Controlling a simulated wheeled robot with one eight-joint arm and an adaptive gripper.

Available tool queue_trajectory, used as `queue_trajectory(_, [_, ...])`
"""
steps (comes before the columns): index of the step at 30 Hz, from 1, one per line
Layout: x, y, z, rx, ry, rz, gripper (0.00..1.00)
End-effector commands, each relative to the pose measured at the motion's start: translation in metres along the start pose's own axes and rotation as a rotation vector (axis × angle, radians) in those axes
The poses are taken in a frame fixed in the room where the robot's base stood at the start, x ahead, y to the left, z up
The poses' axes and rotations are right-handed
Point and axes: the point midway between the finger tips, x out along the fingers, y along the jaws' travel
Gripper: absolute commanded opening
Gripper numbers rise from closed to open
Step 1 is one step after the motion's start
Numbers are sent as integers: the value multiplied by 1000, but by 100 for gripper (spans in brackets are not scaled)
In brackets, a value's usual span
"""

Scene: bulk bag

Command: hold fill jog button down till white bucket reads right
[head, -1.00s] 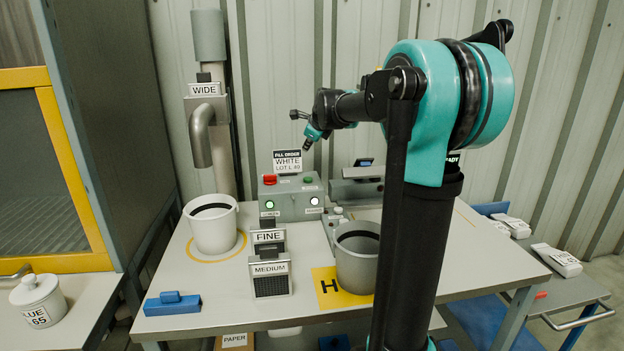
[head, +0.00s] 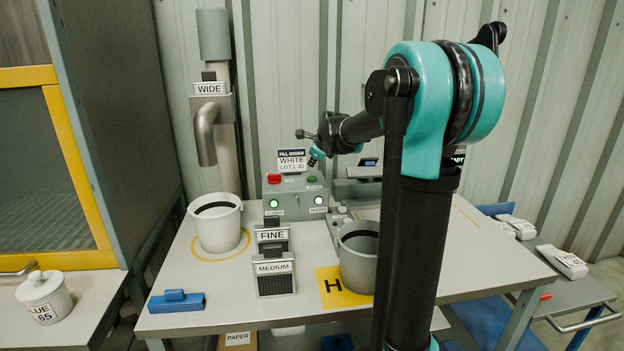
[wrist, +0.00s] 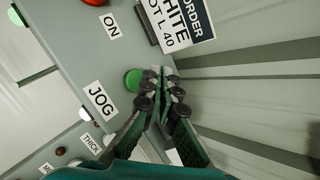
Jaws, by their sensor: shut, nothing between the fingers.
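The white bucket (head: 216,232) stands upright inside a yellow ring on the bench, below the bent grey spout (head: 206,135). Behind it is the grey control box (head: 295,210) with a green jog button (head: 311,179), which also shows beside the JOG label in the wrist view (wrist: 132,80). My gripper (head: 314,160) is above this button. In the wrist view my gripper (wrist: 158,73) has its fingers together and empty, their tips just right of the button. I cannot tell whether they touch it. A small display (head: 369,162) is too small to read.
A red button (head: 274,178) sits left of the jog button. The order card (head: 292,160) stands close behind the gripper. A grey bucket (head: 358,270) stands on a yellow mark. FINE (head: 271,242) and MEDIUM (head: 274,277) sieves stand at the bench's middle.

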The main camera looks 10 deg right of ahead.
Motion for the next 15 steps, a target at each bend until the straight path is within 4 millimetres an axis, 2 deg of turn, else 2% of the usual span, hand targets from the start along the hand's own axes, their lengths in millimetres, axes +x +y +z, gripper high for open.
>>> queue_trajectory(6, [13, 9, -9, 0, 0, 0, 0])
queue_trajectory(15, [16, 12, -12, 0, 0, 0, 0])
